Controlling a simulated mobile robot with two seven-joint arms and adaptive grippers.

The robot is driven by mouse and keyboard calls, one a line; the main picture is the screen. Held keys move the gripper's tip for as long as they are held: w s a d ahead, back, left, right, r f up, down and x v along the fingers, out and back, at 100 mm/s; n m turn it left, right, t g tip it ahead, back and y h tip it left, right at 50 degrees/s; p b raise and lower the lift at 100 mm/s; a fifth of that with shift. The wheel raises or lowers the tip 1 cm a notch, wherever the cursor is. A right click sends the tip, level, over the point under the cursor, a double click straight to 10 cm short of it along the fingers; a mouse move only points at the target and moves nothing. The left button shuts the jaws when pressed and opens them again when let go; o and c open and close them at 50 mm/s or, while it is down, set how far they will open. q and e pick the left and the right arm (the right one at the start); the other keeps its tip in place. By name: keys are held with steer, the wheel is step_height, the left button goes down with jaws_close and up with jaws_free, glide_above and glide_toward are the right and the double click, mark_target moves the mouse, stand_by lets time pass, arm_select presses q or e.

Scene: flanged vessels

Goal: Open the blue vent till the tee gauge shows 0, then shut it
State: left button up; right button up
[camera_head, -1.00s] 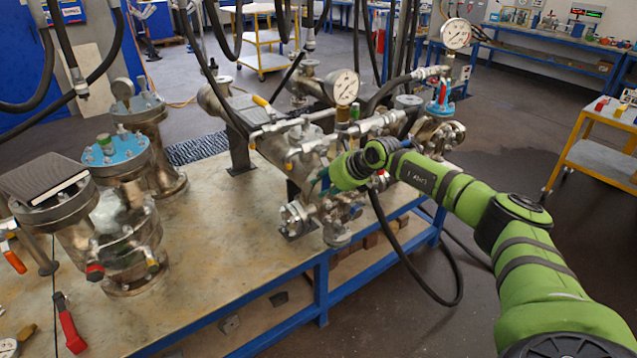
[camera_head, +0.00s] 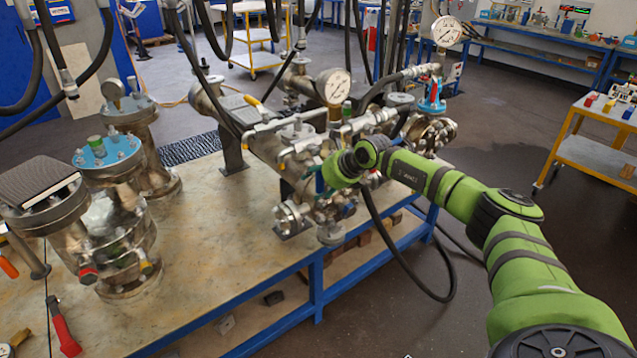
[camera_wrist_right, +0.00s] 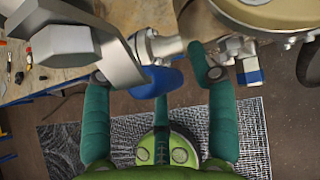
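A blue vent handle (camera_wrist_right: 160,80) shows in the right wrist view below silver pipework. One white dial gauge (camera_head: 334,88) stands on the assembly, another (camera_head: 446,31) farther right. Which is the tee gauge is unclear, and their needles are too small to read. My left gripper is out of view.
A second blue-ended fitting (camera_wrist_right: 250,76) sits right of the fingers. Flanged vessels (camera_head: 108,160) stand on the left of the workbench (camera_head: 215,240). A red-handled tool (camera_head: 63,330) lies at its front left. A black hose (camera_head: 400,262) loops beside the bench. A yellow-framed cart (camera_head: 590,155) stands right.

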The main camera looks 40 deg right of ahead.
steer(key=v, duration=1.2)
stand_by(0.3)
